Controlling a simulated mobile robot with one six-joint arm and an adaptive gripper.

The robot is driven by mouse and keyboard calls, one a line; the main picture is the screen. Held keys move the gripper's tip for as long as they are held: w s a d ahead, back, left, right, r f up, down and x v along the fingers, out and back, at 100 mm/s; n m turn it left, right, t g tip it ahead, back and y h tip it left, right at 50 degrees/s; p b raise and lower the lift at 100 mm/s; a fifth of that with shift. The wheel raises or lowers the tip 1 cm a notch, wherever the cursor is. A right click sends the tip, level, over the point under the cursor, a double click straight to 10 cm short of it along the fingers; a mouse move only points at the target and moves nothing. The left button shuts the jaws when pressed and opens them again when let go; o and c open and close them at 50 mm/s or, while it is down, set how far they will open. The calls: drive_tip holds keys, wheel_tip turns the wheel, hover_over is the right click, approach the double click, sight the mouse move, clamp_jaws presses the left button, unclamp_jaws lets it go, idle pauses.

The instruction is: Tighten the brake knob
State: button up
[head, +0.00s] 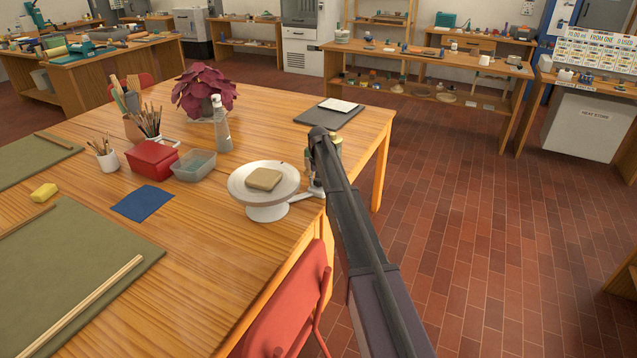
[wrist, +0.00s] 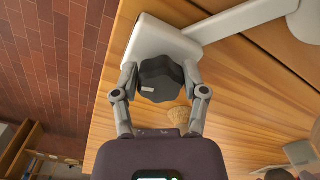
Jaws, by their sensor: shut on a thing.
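The brake knob (wrist: 160,78) is dark and lobed, on a pale bracket (wrist: 155,40) at the table's edge in the wrist view. My gripper (wrist: 158,82) has its two fingers closed on opposite sides of the knob. In the head view my arm reaches up from the lower right and hides the gripper and most of the bracket. The white banding wheel (head: 266,211) stands on the table just left of my arm, with a tan slab (head: 263,179) on its disc. A pale arm runs from the wheel to the bracket; it also shows in the wrist view (wrist: 240,20).
A red chair (head: 290,310) stands at the table's front edge, left of my arm. The tiled floor at right is open.

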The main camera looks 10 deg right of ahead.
drive_tip(key=m, duration=0.3)
drive_tip(key=shift+w+m, duration=0.15)
drive_tip(key=shift+m, duration=0.15)
drive_tip(key=shift+a, duration=0.1)
idle(0.3)
drive_tip(key=o, duration=1.2)
drive_tip(key=shift+c, duration=0.2)
